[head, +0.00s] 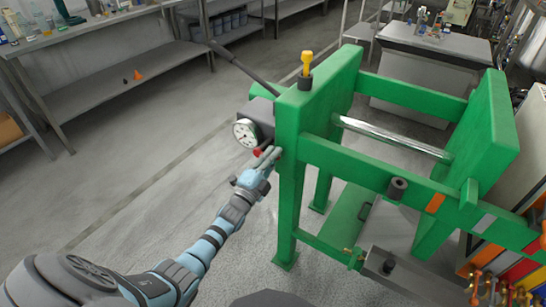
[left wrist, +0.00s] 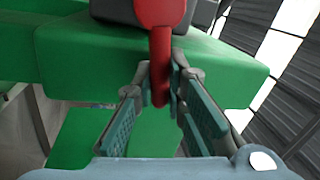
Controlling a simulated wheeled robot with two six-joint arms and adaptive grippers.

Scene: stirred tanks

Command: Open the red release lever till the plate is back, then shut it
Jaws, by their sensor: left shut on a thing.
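The red release lever (head: 257,152) sits low on the left side of the green press frame (head: 290,130), below the round gauge (head: 246,133). My left gripper (head: 267,158) is at the lever. In the left wrist view the red lever (left wrist: 160,65) hangs down between the two fingers, and my left gripper (left wrist: 160,85) is shut on its lower part. A bright steel rod (head: 390,137) spans the frame between the left green end and the green plate (head: 485,125) on the right. My right gripper is not in view.
A dark pump handle (head: 243,68) sticks out up and left from the press. A yellow-topped knob (head: 306,65) stands on the frame. A grey bench (head: 100,75) is at the upper left. The floor left of the press is clear.

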